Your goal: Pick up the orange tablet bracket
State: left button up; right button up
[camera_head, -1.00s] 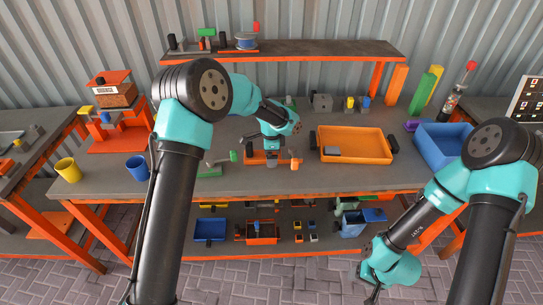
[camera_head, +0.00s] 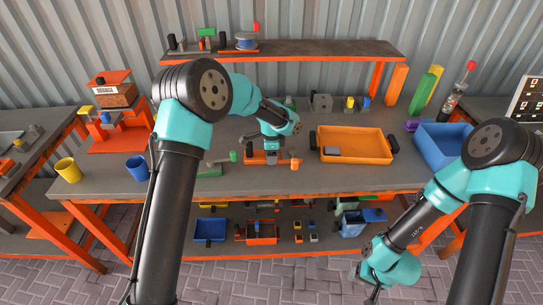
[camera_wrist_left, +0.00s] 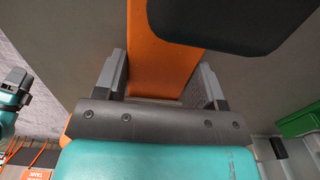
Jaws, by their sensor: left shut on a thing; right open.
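The orange tablet bracket (camera_head: 252,160) lies on the middle of the grey workbench, partly hidden by my left wrist. In the left wrist view its orange body (camera_wrist_left: 152,65) runs between the two grey fingers. My left gripper (camera_head: 270,160) is over it, pointing down, and shut on it; in the wrist view the fingers (camera_wrist_left: 160,78) sit on either side of the orange piece. A dark rounded part covers the top of that view. My right gripper (camera_head: 372,290) hangs low at the right, in front of the bench, away from the bracket; its fingers are small there.
An orange tray (camera_head: 355,158) with a grey block stands right of the bracket, and a blue bin (camera_head: 440,150) beyond it. A green-handled tool (camera_head: 212,170) lies close on the left. A blue cup (camera_head: 138,168) and a yellow cup (camera_head: 68,170) stand further left. A shelf (camera_head: 290,52) spans the back.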

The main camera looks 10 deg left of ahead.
pick_arm(q)
jog(key=c, duration=0.4)
jog(key=shift+c, duration=0.2)
jog(key=shift+r, duration=0.15)
jog(key=shift+r, duration=0.5)
notch_tip(320, 180, up, 2)
jog(key=shift+r, duration=0.25)
jog(key=s+d+r, duration=0.1)
jog(key=s+d, duration=0.2)
jog(key=s, duration=1.2)
jog(key=shift+s, duration=0.3)
jog(key=shift+r, duration=0.1)
